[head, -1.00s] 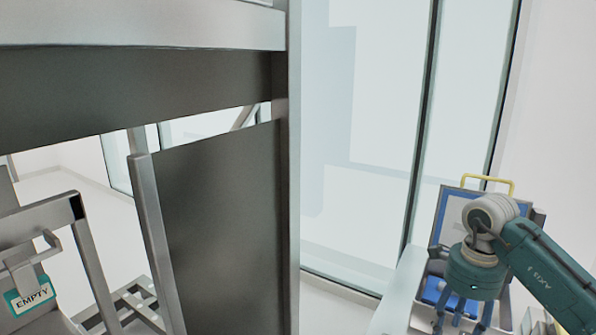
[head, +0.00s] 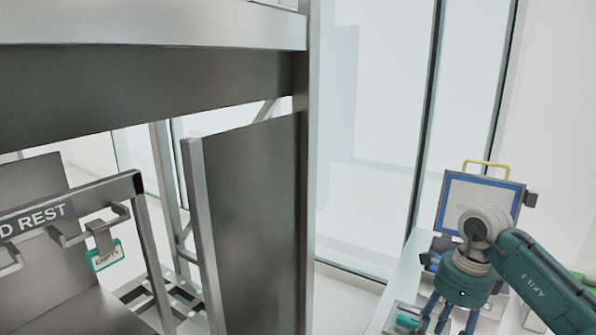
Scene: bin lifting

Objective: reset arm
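My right arm comes in from the right edge in the head view. Its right gripper (head: 449,318) hangs down, with blue-grey fingers at the bottom edge. The fingers look spread apart and nothing shows between them, though their tips are cut off by the frame. The gripper is in front of a white counter. My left arm and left gripper do not show.
A large metal frame with dark panels (head: 255,200) fills the left and middle. A metal rack with a "D REST" sign (head: 38,220) and an "EMPTY" tag (head: 106,257) stands at lower left. A blue-edged case (head: 484,195) stands open on the white counter (head: 400,285).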

